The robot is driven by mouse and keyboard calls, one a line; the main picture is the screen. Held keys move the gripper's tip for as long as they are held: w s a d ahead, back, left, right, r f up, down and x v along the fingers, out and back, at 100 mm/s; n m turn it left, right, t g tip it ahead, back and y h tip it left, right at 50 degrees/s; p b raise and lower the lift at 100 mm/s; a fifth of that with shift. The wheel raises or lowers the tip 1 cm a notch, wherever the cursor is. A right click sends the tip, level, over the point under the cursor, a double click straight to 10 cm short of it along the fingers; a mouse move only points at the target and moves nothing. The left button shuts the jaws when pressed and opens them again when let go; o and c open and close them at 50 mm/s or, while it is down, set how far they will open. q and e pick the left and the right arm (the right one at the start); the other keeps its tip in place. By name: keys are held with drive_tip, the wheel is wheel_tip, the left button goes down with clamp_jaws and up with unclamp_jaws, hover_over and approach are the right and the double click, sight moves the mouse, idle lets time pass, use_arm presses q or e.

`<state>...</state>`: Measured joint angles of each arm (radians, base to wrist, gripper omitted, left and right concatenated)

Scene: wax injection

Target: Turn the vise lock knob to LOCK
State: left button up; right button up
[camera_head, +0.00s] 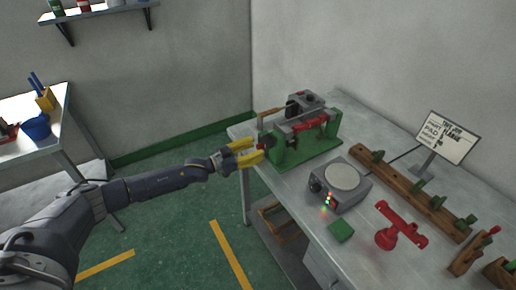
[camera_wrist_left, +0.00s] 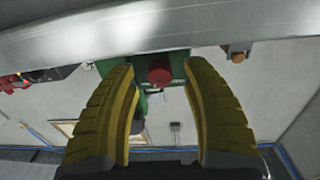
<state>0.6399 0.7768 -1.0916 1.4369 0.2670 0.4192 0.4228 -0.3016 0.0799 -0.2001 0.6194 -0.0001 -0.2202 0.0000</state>
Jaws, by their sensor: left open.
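The green vise (camera_head: 300,150) stands at the left end of the grey bench, with a grey and red injection unit (camera_head: 305,112) above it. My left gripper (camera_head: 257,149) reaches in from the left, with its yellow fingers at the vise's left end. In the left wrist view, a red knob (camera_wrist_left: 159,72) sticks out from the green vise body (camera_wrist_left: 172,63) between the two yellow fingertips. The fingers are open, with a gap on each side of the knob. No LOCK marking can be read. My right gripper is not in view.
On the bench (camera_head: 395,265) are a round-topped grey device (camera_head: 342,178) with lit lights, a green block (camera_head: 340,230), a red part (camera_head: 400,228), a wooden rack (camera_head: 410,187) and a sign (camera_head: 448,136). A white side table (camera_head: 50,140) stands left.

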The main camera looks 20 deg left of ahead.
use_arm(q)
drive_tip(key=shift+w+d, duration=0.5)
clamp_jaws()
